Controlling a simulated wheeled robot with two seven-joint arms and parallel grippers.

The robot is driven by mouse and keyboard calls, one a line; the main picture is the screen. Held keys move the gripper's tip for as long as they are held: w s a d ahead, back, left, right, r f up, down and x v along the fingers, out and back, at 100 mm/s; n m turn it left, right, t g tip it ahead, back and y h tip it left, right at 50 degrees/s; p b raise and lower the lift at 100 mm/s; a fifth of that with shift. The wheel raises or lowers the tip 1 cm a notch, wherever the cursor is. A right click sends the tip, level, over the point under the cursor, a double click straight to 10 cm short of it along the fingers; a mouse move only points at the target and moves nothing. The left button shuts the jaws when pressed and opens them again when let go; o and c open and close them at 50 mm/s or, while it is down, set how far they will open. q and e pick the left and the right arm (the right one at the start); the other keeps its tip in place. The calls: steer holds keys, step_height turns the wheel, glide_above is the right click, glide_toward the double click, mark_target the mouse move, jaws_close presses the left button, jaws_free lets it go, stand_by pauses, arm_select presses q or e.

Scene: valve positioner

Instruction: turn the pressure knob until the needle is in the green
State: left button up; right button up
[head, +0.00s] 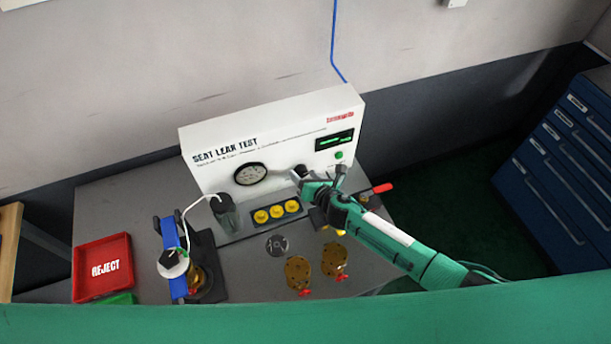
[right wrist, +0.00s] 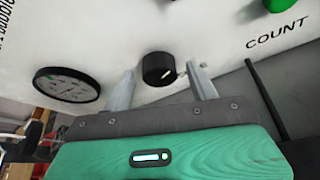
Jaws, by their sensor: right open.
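The black pressure knob (right wrist: 158,69) sits on the front of the white test panel (head: 215,140), with a white mark on its face. My right gripper (right wrist: 165,82) is open, with one finger on each side of the knob in the right wrist view. I cannot tell whether either finger touches it. In the head view my right gripper (head: 305,180) is at the panel front and mostly covers the knob. The round pressure gauge (head: 250,174) is left of the knob; it also shows in the right wrist view (right wrist: 67,84). Its needle and green zone are too small to read. My left gripper is not in view.
A green COUNT button (head: 339,155) is right of the knob, below a display (head: 334,140). Yellow parts in a holder (head: 277,212), a clear cup (head: 224,212), a blue clamp fixture (head: 172,240) and brass valves (head: 334,260) stand on the bench. A red reject tray (head: 101,291) is at left.

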steer(key=b+v, duration=0.2)
steer(key=v, duration=1.1)
steer(key=shift+s+d+r, duration=0.15)
steer(key=shift+s+d, duration=0.05)
steer(key=shift+s, duration=0.15)
